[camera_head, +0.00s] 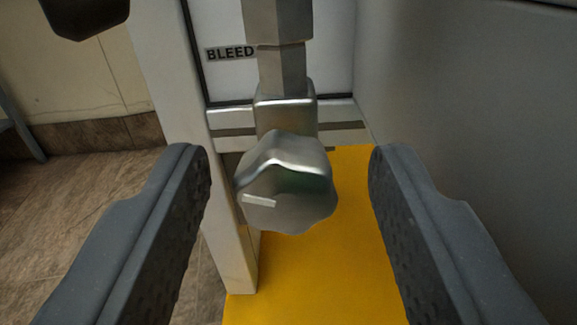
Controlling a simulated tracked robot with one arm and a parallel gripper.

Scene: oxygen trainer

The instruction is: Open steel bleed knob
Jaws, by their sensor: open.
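The steel bleed knob (288,185) is a lobed, shiny grey knob in the middle of the view. A pale pointer mark on its face points to the left, tilted slightly. It sits on a steel valve body (285,110) below a vertical steel fitting. A label reading "BLEED" (230,53) is on the white panel to the upper left of the knob. My gripper (288,165) is open, with one dark finger on each side of the knob. A gap shows between each finger and the knob, so neither appears to touch it.
A white upright post (180,110) stands left of the knob. A grey wall (460,110) rises close on the right. A yellow floor surface (310,285) lies below, with brown tiled floor (75,220) at left. A dark object (85,15) hangs at upper left.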

